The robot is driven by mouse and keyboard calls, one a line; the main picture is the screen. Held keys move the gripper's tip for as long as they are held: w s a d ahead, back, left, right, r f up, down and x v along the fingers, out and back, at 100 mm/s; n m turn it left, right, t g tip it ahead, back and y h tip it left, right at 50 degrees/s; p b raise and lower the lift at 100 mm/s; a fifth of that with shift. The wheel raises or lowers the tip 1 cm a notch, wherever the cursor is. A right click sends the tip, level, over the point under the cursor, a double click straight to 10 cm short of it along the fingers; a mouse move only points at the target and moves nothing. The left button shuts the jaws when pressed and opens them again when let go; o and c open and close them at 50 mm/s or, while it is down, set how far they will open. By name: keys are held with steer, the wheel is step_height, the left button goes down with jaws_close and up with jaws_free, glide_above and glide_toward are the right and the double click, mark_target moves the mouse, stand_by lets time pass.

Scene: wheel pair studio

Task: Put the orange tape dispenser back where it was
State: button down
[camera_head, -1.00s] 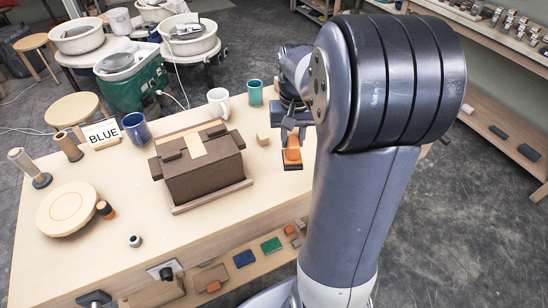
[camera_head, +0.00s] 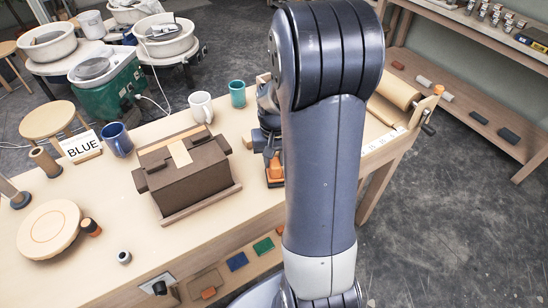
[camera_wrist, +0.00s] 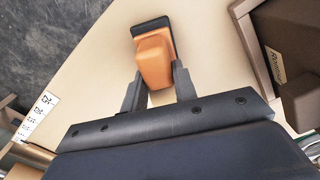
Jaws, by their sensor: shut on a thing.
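The orange tape dispenser (camera_wrist: 153,62) has an orange body and a dark base. In the wrist view my gripper (camera_wrist: 158,80) is shut on it, with one grey finger on each side. In the head view the dispenser (camera_head: 274,168) shows just left of my arm, right of the brown box, and my arm hides part of it. My gripper (camera_head: 270,150) is partly hidden there too. Whether the dispenser touches the table (camera_head: 240,215) or hangs just above it, I cannot tell.
A brown lidded box (camera_head: 188,175) stands left of the dispenser. A white mug (camera_head: 201,107), a teal mug (camera_head: 237,94) and a blue mug (camera_head: 117,139) stand behind.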

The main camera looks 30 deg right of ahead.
steer(key=shift+f, duration=0.2)
steer(key=c, duration=1.1)
jaws_free()
steer(key=shift+r, duration=0.1)
step_height(320, 180, up, 12)
steer(key=shift+r, duration=0.2)
steer(key=shift+f, duration=0.15)
step_height(320, 180, down, 12)
steer(key=shift+r, duration=1.75)
